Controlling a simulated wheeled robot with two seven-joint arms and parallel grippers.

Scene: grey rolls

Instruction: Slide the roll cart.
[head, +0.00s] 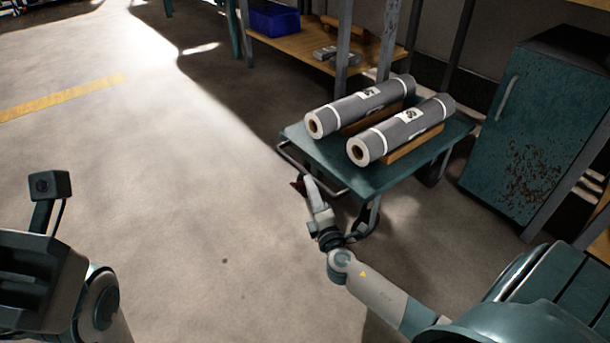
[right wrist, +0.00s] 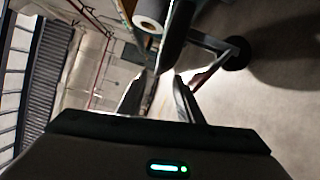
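The roll cart (head: 320,160) is a teal flat cart on wheels with a thin metal handle bar (head: 290,163) along its near left side. Two grey rolls (head: 345,110) (head: 410,124) with white bands lie side by side on wooden supports on it. In the right wrist view a roll end (right wrist: 148,24) and a dark wheel (right wrist: 235,53) show. My right gripper (head: 303,184) is at the handle bar, its fingers apart in the right wrist view (right wrist: 158,98). I cannot tell whether the bar lies between them. My left arm shows at the lower left; its fingers are not visible.
A teal rusty cabinet (head: 525,135) stands close to the right of the cart. Behind the cart is a wooden workbench (head: 290,48) with a blue bin (head: 274,18). The concrete floor to the left is clear, with a yellow line (head: 60,97) painted on it.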

